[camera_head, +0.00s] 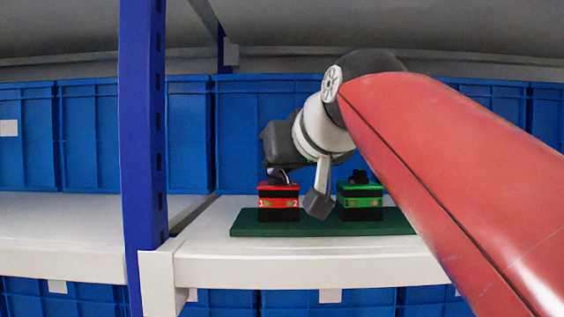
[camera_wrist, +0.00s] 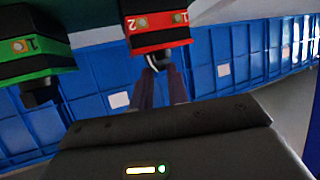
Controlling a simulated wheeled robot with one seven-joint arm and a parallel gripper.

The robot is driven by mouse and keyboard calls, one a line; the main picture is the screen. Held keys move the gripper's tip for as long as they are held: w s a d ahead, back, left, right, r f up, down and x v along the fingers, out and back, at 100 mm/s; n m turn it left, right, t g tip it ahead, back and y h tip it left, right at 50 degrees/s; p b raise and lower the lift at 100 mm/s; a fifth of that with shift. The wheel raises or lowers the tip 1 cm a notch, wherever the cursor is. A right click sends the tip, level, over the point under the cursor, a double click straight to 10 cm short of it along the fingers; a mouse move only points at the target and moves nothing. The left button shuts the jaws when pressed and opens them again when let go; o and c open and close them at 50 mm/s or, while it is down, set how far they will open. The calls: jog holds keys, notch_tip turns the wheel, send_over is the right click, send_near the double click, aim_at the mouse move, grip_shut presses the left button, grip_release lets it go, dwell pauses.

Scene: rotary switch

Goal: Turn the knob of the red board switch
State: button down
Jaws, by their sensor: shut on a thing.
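The red board switch (camera_head: 278,203) is a black box with a red top and stands upright on a dark green base plate (camera_head: 325,229). In the wrist view, where things appear upside down, the red switch (camera_wrist: 160,26) is at the top, with lamps marked 1 and 2. My gripper (camera_head: 281,177) reaches down from above onto its top. In the wrist view my gripper fingers (camera_wrist: 158,66) are close together on the knob (camera_wrist: 152,62), which they mostly hide. The knob's angle cannot be made out.
A green board switch (camera_head: 359,203) with a black knob stands just right of the red one on the same plate; it also shows in the wrist view (camera_wrist: 30,58). Blue crates (camera_head: 240,120) line the back. A blue post (camera_head: 142,130) rises at the left.

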jog(key=shift+a+f, duration=0.1)
jog(key=c, duration=1.4)
grip_release()
jog(key=v, duration=0.7)
jog(key=shift+s, duration=0.3)
